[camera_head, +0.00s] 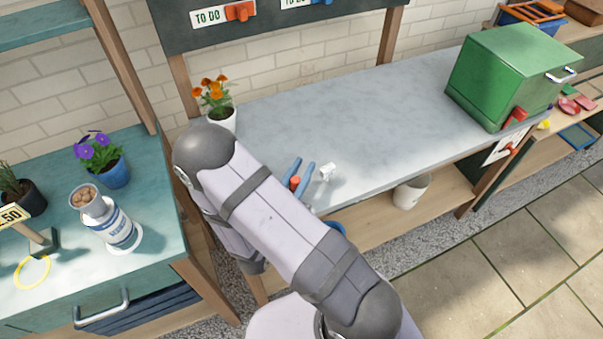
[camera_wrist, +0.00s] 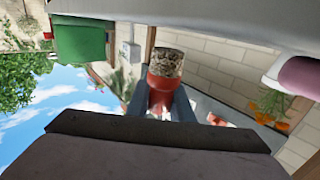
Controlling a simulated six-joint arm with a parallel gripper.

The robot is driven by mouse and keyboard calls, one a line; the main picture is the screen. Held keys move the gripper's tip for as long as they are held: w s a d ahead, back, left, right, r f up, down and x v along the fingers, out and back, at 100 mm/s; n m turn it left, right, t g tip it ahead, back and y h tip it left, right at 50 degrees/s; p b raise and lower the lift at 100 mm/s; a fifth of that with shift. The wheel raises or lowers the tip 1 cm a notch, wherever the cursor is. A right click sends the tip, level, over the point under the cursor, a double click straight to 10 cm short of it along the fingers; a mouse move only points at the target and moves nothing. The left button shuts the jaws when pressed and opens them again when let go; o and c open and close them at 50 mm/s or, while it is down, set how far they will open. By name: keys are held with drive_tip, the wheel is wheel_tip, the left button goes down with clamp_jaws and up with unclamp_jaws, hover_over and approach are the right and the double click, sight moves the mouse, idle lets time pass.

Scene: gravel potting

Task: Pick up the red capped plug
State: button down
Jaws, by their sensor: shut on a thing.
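The red capped plug shows in the wrist view as a red cap (camera_wrist: 161,84) with a speckled, gravel-like cylinder (camera_wrist: 166,62) sticking out of it. My gripper (camera_wrist: 162,98) has its two blue-grey fingers on either side of the red part, shut on it. In the head view my gripper (camera_head: 301,172) is over the front part of the grey worktop, with a small bit of red (camera_head: 295,182) between its fingers. My arm hides much of the plug there. I cannot tell whether the plug touches the worktop.
The grey worktop (camera_head: 390,115) is mostly clear. An orange-flowered pot (camera_head: 222,116) stands at the back left, a green box (camera_head: 510,75) at the right. A white pot (camera_head: 411,191) sits on the lower shelf.

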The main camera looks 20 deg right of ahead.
wheel_tip(320, 180, up, 8)
idle(0.5)
drive_tip(key=shift+r, duration=0.1)
